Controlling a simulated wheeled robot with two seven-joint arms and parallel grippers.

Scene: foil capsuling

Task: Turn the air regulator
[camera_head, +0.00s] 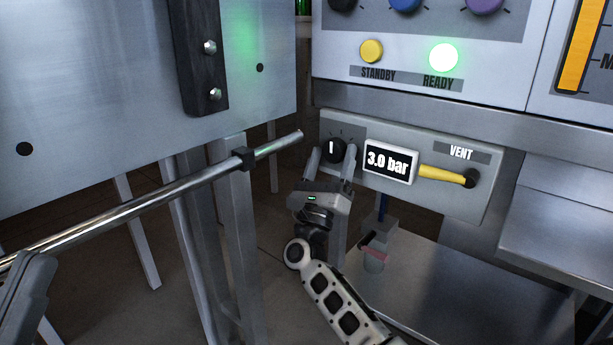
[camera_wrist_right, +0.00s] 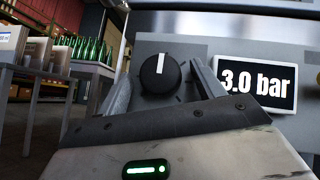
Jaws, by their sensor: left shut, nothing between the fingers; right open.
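The air regulator is a black round knob (camera_head: 333,150) with a white mark pointing up, on a grey panel. It also shows in the right wrist view (camera_wrist_right: 160,73). Beside it a display (camera_head: 389,162) reads 3.0 bar. My right gripper (camera_head: 332,155) is open, with one finger on each side of the knob. In the right wrist view gaps show between the fingers and the knob, so contact cannot be told. My left gripper (camera_head: 25,290) shows only partly at the lower left edge, shut and empty, far from the knob.
A yellow vent lever (camera_head: 443,174) sits right of the display. A shiny horizontal rod (camera_head: 150,198) runs from the left towards the panel, ending near the knob. A yellow standby button (camera_head: 371,50) and lit green ready lamp (camera_head: 443,57) are above. A metal shelf (camera_head: 470,290) lies below.

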